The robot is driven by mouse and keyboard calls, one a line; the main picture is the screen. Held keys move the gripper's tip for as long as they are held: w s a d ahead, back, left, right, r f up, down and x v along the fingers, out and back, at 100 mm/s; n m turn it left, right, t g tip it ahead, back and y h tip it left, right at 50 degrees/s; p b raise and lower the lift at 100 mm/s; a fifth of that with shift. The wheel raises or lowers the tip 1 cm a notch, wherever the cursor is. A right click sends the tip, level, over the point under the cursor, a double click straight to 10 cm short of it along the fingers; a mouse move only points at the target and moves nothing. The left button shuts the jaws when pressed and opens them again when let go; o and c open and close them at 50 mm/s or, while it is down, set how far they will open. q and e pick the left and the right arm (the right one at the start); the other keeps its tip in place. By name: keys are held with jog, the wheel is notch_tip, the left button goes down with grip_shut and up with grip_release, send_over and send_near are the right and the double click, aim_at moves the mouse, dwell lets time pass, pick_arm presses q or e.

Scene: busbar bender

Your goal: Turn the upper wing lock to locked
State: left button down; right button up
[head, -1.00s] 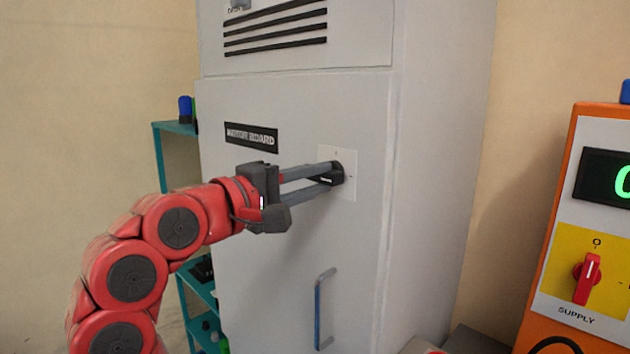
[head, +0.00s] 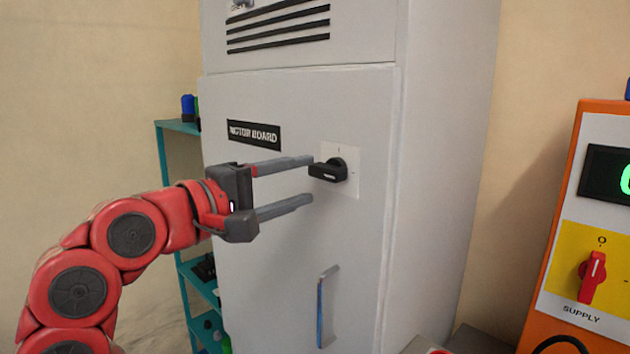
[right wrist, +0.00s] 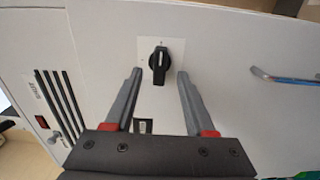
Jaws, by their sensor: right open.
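A metal wing-shaped fitting, apparently the upper wing lock, is cut off by the top edge of the head view (head: 241,4). In the right wrist view it shows at the lower left (right wrist: 55,138), small and hard to read. My right gripper (head: 309,179) is open and empty in front of the cabinet door, just left of a black rotary handle (head: 330,171). In the right wrist view the handle (right wrist: 159,65) stands between and beyond the open fingertips, apart from both. My left gripper is not in view.
The grey cabinet (head: 285,230) has a vertical door handle (head: 325,306) low down and vent slots above. A teal shelf (head: 178,127) stands behind at the left. An orange panel with a red supply switch (head: 592,277) stands at the right.

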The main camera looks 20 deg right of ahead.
jog(key=v, duration=1.3)
jog(key=shift+b, duration=0.4)
jog(key=shift+w, duration=0.1)
